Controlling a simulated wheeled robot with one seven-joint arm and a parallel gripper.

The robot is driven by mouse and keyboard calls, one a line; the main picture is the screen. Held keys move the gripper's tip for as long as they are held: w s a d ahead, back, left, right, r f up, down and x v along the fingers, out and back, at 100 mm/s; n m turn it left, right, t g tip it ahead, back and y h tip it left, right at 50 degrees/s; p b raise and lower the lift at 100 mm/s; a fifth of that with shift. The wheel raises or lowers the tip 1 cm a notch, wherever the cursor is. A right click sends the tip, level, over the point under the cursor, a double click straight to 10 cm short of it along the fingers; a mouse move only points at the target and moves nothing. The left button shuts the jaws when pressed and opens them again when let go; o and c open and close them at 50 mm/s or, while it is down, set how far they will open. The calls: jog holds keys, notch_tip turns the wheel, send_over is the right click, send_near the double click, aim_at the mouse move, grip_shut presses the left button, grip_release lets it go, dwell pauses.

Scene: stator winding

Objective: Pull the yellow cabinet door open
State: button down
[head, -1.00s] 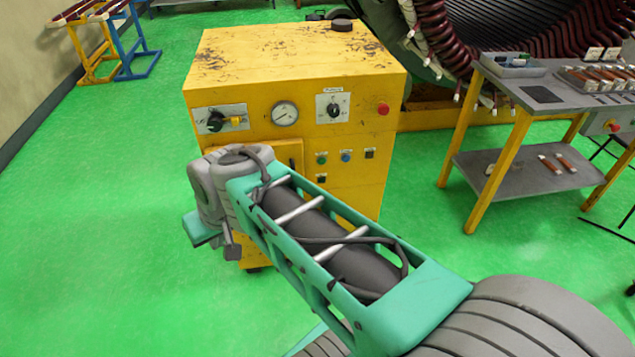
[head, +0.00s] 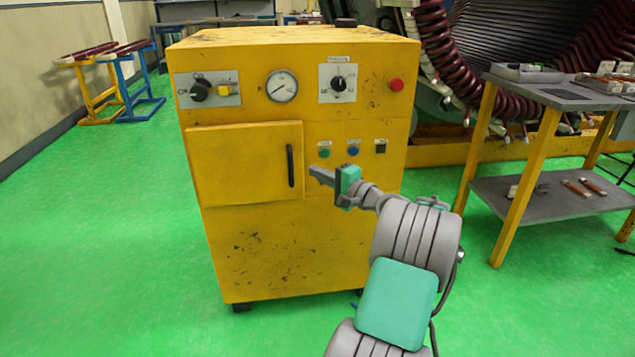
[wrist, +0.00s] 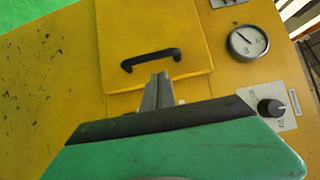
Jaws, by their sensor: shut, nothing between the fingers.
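The yellow cabinet (head: 285,255) stands in front of me. Its square door (head: 235,165) is on the left of the front and looks closed; a thin gap would be hard to see. A black bar handle (head: 290,166) stands upright near the door's right edge. My gripper (head: 316,174) is shut and empty, its fingertips just right of the handle. In the wrist view the handle (wrist: 150,60) lies across the door (wrist: 155,25), and the narrow fingers (wrist: 160,85) point at it from below, close to it. Whether they touch it is unclear.
A gauge (head: 281,86), a dark selector knob (head: 338,83), a red button (head: 396,85) and small buttons are on the cabinet front. A grey workbench (head: 560,95) with yellow legs stands at right. The green floor (head: 90,270) at left is clear.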

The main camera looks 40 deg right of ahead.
aim_at(301, 165)
jog(key=w, duration=0.3)
jog(key=w+b, duration=0.1)
jog(key=w, duration=0.2)
jog(key=shift+w+a+f, duration=0.15)
jog(key=shift+w+b, duration=0.3)
jog(key=shift+w, duration=0.05)
jog(key=shift+s, duration=0.1)
